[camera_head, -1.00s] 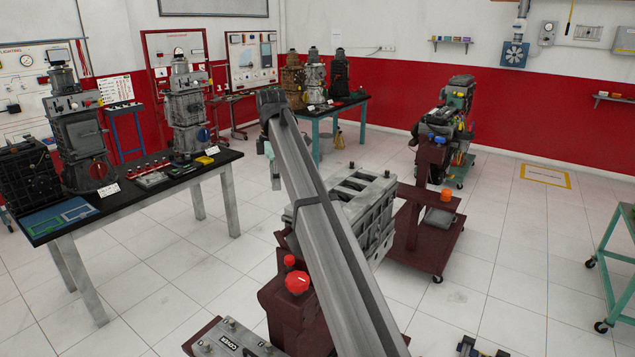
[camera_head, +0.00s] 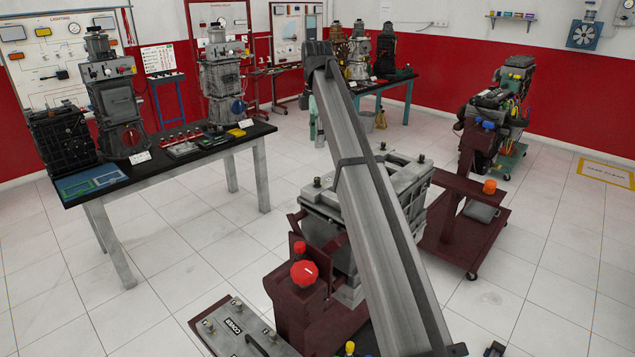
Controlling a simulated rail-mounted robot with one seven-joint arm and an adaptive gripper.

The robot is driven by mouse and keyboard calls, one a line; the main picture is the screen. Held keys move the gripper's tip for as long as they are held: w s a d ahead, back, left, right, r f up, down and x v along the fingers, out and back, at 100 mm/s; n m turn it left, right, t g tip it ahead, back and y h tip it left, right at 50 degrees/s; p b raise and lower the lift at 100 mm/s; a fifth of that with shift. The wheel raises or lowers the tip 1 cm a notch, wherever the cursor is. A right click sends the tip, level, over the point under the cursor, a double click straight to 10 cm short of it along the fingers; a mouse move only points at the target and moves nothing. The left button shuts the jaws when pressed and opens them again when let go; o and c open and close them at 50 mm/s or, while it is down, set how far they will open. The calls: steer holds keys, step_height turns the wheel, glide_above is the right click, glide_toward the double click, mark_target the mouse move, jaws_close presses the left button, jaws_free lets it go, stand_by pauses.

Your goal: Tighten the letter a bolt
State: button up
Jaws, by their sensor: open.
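My arm crosses the middle of the view and bends down at its far end. My gripper does not show clearly; it is hidden behind the arm or too small to make out. A grey plate marked COVER (camera_head: 234,325) lies at the bottom left on a dark red stand, with several small bolts standing on it. The small letters beside the bolts are too small to read, so I cannot tell which is bolt a. A grey engine block (camera_head: 325,207) stands in the middle, partly behind my arm, with small bolts on its top edge.
A red knob (camera_head: 304,272) sits on the dark red stand close by. A black-topped table (camera_head: 196,157) with engine models stands at left. A dark red trolley (camera_head: 463,236) stands right of my arm. Tiled floor is free at left and right.

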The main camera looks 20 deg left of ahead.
mark_target(317, 178)
step_height(317, 178, down, 12)
steer(key=p, duration=0.3)
steer(key=shift+f+p, duration=0.2)
steer(key=shift+p, duration=0.2)
jaws_close()
